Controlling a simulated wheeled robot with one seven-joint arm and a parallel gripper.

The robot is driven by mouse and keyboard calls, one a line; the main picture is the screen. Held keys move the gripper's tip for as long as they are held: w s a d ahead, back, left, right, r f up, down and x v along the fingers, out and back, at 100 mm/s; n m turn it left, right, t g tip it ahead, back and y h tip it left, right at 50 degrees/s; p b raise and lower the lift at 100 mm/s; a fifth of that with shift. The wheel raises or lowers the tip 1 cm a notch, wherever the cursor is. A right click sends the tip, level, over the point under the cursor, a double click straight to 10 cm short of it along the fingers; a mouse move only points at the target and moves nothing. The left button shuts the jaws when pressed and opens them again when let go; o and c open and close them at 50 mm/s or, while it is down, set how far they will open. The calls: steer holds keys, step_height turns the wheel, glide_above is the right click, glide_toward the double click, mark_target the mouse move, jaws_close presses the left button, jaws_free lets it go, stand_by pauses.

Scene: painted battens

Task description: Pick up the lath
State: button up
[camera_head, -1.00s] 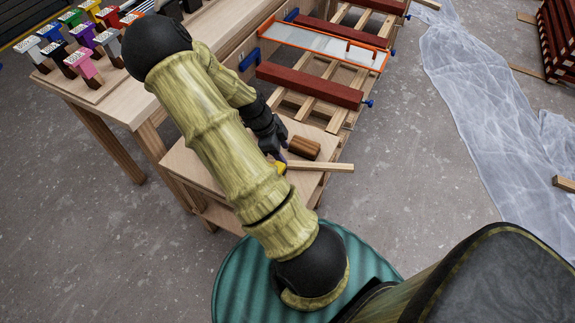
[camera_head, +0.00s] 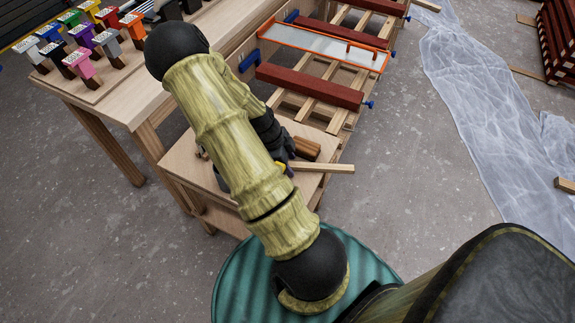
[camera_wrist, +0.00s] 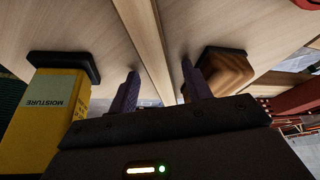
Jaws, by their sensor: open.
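The lath is a pale, narrow wooden strip (camera_head: 325,168) lying on the small side table (camera_head: 182,165), with its right end sticking out past the table's edge. In the wrist view the lath (camera_wrist: 146,40) runs up the picture between the two purple fingers of my gripper (camera_wrist: 160,78). The fingers are open, one on each side of it, and I cannot tell whether either touches it. In the head view my arm hides the lath's left part and most of my gripper (camera_head: 287,160).
A yellow moisture meter (camera_wrist: 45,112) is left of my fingers and a brown wooden block (camera_wrist: 228,70) is close to the right one. Beyond is a rack with red battens (camera_head: 310,86). A workbench (camera_head: 120,100) with coloured brushes stands at left. Plastic sheeting (camera_head: 470,120) covers floor at right.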

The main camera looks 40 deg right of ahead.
jaws_close()
stand_by(0.3)
step_height(320, 180, up, 10)
steer(key=p, duration=0.2)
stand_by(0.3)
stand_by(0.7)
step_height(320, 180, up, 14)
steer(key=p, duration=1.1)
